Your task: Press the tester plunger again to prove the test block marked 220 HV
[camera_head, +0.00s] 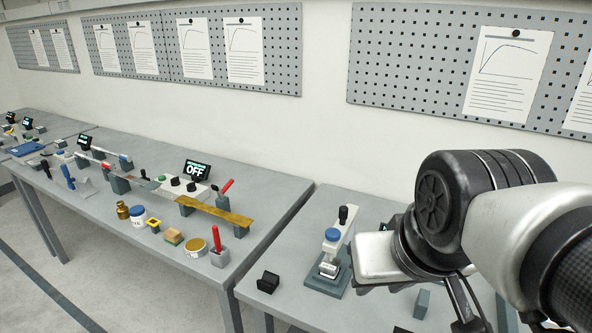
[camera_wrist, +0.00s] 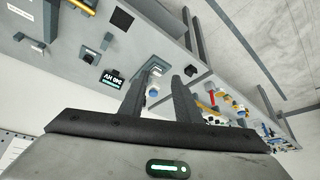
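The tester (camera_head: 328,277) is a small pale stand with a blue-capped plunger (camera_head: 332,235) and a black knob (camera_head: 343,214). A small silvery block (camera_head: 328,267) sits below the plunger; I cannot read any mark on it. My gripper is just right of the tester in the head view, its fingers mostly hidden. In the wrist view, my gripper (camera_wrist: 158,82) is open, with the blue cap (camera_wrist: 153,91) showing between its fingers, apart from them. The tester's display (camera_wrist: 112,78) is lit and upside down there; it shows "HV" and a number I cannot read surely.
A black holder (camera_head: 268,281) stands left of the tester, and a grey block (camera_head: 422,303) stands to the right. The neighbouring bench (camera_head: 190,262) carries an "OFF" display (camera_head: 196,170), a brass-coloured strip (camera_head: 216,212), jars and red-handled tools. Bare bench lies in front of the tester.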

